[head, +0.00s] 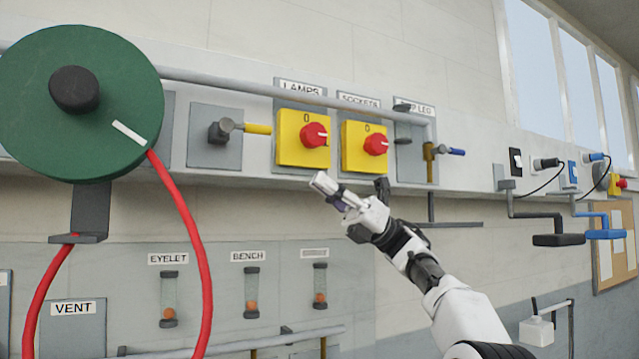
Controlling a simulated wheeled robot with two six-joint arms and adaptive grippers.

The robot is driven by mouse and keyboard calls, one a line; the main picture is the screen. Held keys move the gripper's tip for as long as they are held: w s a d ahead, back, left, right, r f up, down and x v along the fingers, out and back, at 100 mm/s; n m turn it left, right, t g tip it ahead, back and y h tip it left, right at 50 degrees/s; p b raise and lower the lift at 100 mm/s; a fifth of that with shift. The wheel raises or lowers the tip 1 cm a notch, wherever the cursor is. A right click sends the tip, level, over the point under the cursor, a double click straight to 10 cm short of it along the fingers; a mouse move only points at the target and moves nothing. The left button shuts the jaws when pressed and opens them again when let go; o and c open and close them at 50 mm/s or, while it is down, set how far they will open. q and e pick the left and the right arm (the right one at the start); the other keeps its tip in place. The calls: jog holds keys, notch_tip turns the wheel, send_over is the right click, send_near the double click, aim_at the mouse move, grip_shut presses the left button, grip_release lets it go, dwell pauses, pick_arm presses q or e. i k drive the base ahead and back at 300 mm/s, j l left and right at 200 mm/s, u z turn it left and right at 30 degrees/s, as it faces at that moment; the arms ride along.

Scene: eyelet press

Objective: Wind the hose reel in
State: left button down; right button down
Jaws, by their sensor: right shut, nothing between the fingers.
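The hose reel (110,75) is a dark green disc on the wall at the upper left, with a black knob (74,89) left of its centre and a white mark near its lower right edge. A red hose (195,250) hangs from the reel in a loop that runs out of the bottom of the picture. My right gripper (322,184) is shut and empty, below the yellow switch boxes and well to the right of the reel. My left gripper is not in view.
Yellow switch boxes with red knobs, LAMPS (290,152) and SOCKETS (357,160), are just above my right gripper. A yellow-handled valve (245,128) sits between reel and switches. Black (558,240) and blue (604,234) crank handles stick out at right. A grey bracket (80,238) projects below the reel.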

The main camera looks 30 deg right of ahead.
aim_at(81, 105)
jog(key=k, duration=1)
